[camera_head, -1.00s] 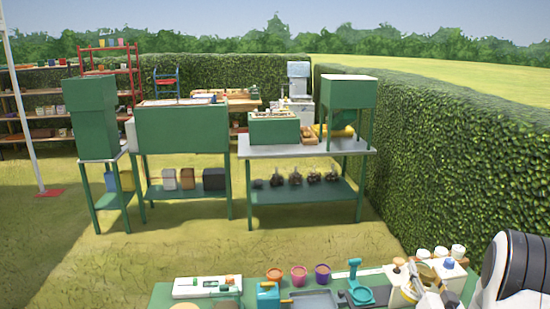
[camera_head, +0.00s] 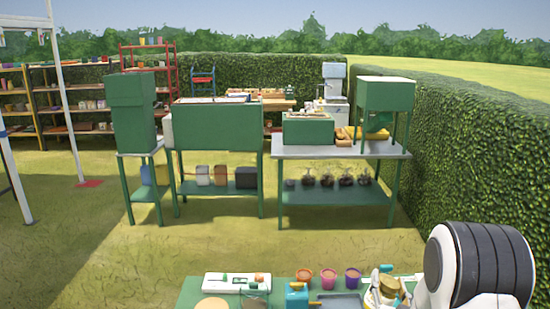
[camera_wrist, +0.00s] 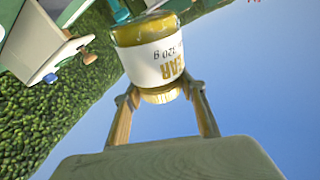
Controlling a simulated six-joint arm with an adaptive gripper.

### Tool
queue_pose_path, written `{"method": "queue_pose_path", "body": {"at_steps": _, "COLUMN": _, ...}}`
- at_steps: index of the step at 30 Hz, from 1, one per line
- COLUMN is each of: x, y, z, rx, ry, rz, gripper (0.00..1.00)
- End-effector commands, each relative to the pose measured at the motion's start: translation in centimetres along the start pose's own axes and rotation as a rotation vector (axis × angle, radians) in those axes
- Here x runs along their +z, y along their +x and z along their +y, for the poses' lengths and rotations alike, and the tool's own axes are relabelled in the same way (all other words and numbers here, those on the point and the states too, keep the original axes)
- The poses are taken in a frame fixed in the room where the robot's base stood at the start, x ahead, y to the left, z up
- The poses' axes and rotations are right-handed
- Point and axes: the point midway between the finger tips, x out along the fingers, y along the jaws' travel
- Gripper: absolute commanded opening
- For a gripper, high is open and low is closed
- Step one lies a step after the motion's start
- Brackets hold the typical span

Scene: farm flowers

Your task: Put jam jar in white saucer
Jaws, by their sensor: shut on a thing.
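The jam jar (camera_wrist: 155,55), with a gold lid, a white label and yellowish contents, is between the two fingers of my gripper (camera_wrist: 163,97) in the wrist view. My gripper is shut on it. The jar looks tilted in that view, with sky behind. In the head view, a pale jar-like shape with a gold top (camera_head: 388,285) shows beside my white and black arm, at the right of the green table (camera_head: 190,297). I cannot make out the white saucer in either view.
The near table holds a white tray (camera_head: 237,283), several coloured pots (camera_head: 328,279), a blue item (camera_head: 297,295) and a grey tray (camera_head: 340,304). Green workbenches (camera_head: 340,152) stand behind, across open grass. A hedge (camera_head: 475,170) runs along the right.

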Motion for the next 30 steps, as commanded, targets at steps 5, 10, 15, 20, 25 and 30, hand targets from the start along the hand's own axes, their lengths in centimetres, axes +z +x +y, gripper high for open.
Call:
{"method": "queue_pose_path", "body": {"at_steps": 5, "x": 0.5, "y": -0.8, "z": -4.8, "rx": -0.072, "ry": 0.000, "rz": -0.016, "gripper": 0.00}}
{"method": "queue_pose_path", "body": {"at_steps": 10, "x": 0.8, "y": -1.2, "z": -8.6, "rx": -0.133, "ry": 0.000, "rz": -0.035, "gripper": 0.00}}
{"method": "queue_pose_path", "body": {"at_steps": 15, "x": 1.1, "y": -1.6, "z": -10.9, "rx": -0.170, "ry": 0.000, "rz": -0.046, "gripper": 0.00}}
{"method": "queue_pose_path", "body": {"at_steps": 20, "x": 1.3, "y": -1.7, "z": -11.6, "rx": -0.182, "ry": 0.000, "rz": -0.050, "gripper": 0.00}}
{"method": "queue_pose_path", "body": {"at_steps": 25, "x": 1.3, "y": -1.7, "z": -11.7, "rx": -0.183, "ry": 0.000, "rz": -0.050, "gripper": 0.00}}
{"method": "queue_pose_path", "body": {"at_steps": 30, "x": 1.3, "y": -1.7, "z": -11.7, "rx": -0.183, "ry": 0.000, "rz": -0.050, "gripper": 0.00}}
